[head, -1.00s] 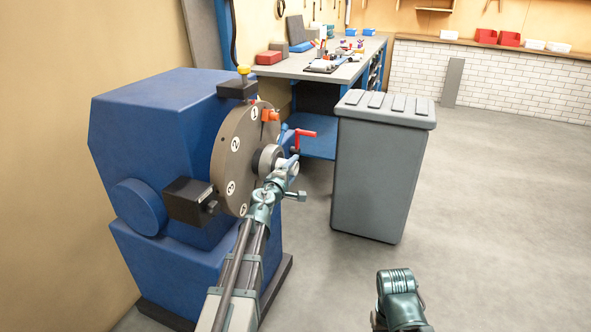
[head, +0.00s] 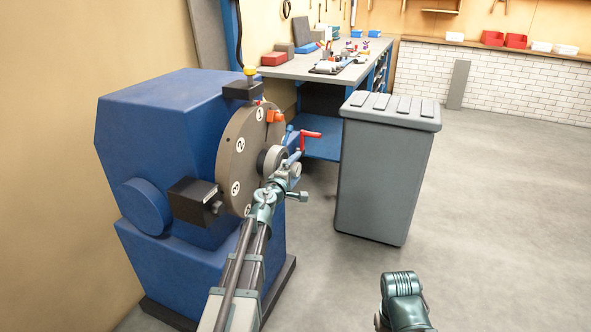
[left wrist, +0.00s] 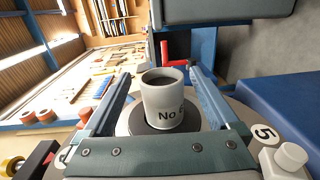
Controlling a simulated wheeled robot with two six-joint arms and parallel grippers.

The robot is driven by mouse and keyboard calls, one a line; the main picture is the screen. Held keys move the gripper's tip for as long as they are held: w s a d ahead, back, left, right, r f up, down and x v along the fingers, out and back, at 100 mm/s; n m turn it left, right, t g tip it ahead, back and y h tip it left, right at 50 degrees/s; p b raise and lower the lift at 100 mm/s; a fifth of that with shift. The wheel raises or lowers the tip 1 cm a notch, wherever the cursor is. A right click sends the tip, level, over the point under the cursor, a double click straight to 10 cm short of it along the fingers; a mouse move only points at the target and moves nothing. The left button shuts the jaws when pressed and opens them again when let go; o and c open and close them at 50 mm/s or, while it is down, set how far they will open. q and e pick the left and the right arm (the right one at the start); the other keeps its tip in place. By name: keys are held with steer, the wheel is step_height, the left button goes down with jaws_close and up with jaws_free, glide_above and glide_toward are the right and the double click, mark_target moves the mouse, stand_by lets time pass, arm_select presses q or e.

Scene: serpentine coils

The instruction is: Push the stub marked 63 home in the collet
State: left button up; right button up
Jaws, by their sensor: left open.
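The stub (left wrist: 162,100) is a pale grey hollow cylinder. In the head view my left gripper (head: 291,160) is at the collet (head: 271,158) in the middle of the numbered disc (head: 235,160), hiding the stub.
The disc is on a blue machine (head: 160,120) with a black block (head: 190,200) and an orange knob (head: 275,117). A red handle (head: 308,135) is just behind my gripper. A grey bin (head: 385,170) stands to the right. The floor beyond is clear.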

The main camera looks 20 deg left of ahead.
arm_select(q)
steer(key=s, duration=1.3)
steer(key=shift+s+a+r+p, duration=0.25)
steer(key=shift+s+r+p, duration=0.15)
steer(key=shift+r+p, duration=0.05)
step_height(320, 180, up, 8)
steer(key=d+n+g+y+p, duration=0.2)
steer(key=n+y+p, duration=0.6)
steer(key=n, duration=1.6)
steer(key=s+d+f+n+g+h+p, duration=0.3)
steer(key=s+d+n+g+p, duration=0.3)
steer(key=s+d+n, duration=0.5)
steer(key=s+d+f+n+g+h+p, duration=0.3)
steer(key=s+d+n+g+p, duration=0.4)
steer(key=s+d+n, duration=0.5)
steer(key=d+n+g, duration=0.1)
steer(key=n+g, duration=0.1)
steer(key=n, duration=0.1)
steer(key=shift+f+n+p, duration=0.3)
steer(key=shift+f, duration=0.1)
